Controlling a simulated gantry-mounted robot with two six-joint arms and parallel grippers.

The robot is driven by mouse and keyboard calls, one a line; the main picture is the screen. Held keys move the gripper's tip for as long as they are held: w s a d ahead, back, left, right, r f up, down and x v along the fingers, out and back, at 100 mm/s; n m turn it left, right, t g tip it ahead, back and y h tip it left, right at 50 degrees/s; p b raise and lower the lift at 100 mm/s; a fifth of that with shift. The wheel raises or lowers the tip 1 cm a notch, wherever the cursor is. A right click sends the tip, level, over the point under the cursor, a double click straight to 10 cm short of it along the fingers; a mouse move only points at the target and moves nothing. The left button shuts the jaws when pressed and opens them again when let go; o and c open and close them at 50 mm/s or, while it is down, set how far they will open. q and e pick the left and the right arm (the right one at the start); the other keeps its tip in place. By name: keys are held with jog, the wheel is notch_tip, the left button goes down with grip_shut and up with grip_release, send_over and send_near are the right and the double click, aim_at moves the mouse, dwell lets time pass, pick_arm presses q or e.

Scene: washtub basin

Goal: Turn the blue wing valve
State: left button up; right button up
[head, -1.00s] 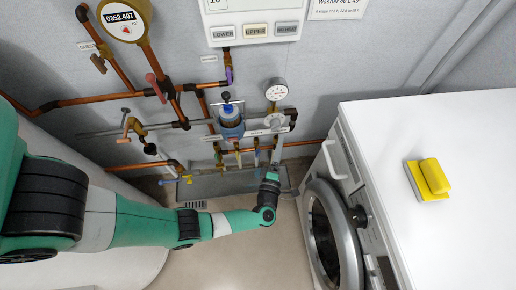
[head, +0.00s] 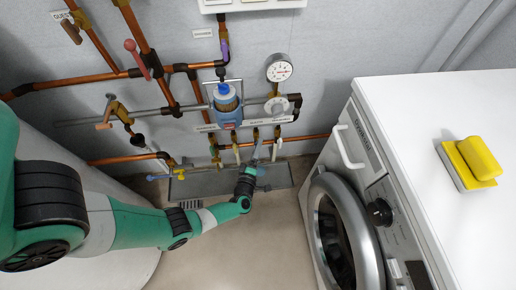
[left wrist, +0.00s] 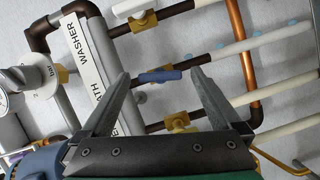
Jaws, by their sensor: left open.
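The blue wing valve (left wrist: 160,76) sits on a dark brown pipe in the left wrist view. Its wing lies nearly crosswise in the picture, close to along the pipe. My left gripper (left wrist: 160,88) is open, with one finger to each side of the blue wing. I see no finger touching it, and the distance in depth is hard to judge. In the head view my left gripper (head: 257,153) is small, in front of the row of valves low on the wall. It largely hides the blue valve there. My right gripper is not in view.
A white labelled manifold (left wrist: 97,70) stands left of the fingers.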

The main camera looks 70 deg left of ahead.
pick_arm(q)
jog(key=shift+x, duration=1.1)
jog(key=c, duration=1.4)
jog(key=shift+o, duration=0.2)
